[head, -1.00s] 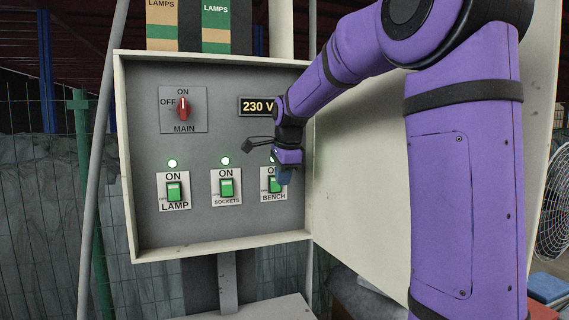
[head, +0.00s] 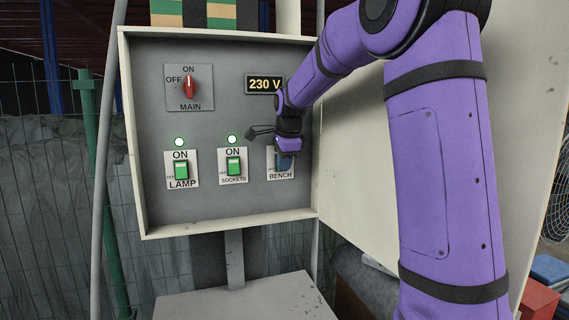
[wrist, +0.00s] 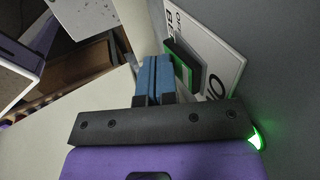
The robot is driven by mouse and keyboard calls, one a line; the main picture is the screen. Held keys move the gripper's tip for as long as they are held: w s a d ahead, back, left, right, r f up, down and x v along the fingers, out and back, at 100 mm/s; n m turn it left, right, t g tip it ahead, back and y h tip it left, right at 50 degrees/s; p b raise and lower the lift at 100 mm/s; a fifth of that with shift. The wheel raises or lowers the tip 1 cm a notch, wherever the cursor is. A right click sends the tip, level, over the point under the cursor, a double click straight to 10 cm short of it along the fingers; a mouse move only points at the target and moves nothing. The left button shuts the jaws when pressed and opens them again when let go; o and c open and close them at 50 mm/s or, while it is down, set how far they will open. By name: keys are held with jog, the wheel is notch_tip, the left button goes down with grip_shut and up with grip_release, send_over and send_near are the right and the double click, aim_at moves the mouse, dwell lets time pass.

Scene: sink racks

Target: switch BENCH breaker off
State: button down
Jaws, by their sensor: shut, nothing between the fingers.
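The BENCH breaker has a white plate (head: 272,166) at the right of the panel's lower row. In the head view my gripper (head: 284,163) is in front of this plate and hides its rocker. In the wrist view the green and dark rocker (wrist: 183,68) shows on its white plate (wrist: 222,50). My gripper's blue fingers (wrist: 153,78) are shut together and empty, close beside the rocker; I cannot tell whether they touch it. A green light (wrist: 256,139) glows near the plate. The BENCH lamp is hidden in the head view.
The LAMP switch (head: 181,170) and SOCKETS switch (head: 233,166) stand to the left, both with green rockers and lit green lamps. The red MAIN knob (head: 190,87) is above. The box's open door (head: 358,190) is on the right.

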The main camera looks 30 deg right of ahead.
jog(key=shift+w+f+t, duration=0.1)
jog(key=shift+w+t, duration=0.05)
jog(key=shift+t, duration=0.15)
jog(key=shift+r, duration=0.95)
jog(key=shift+d, duration=0.1)
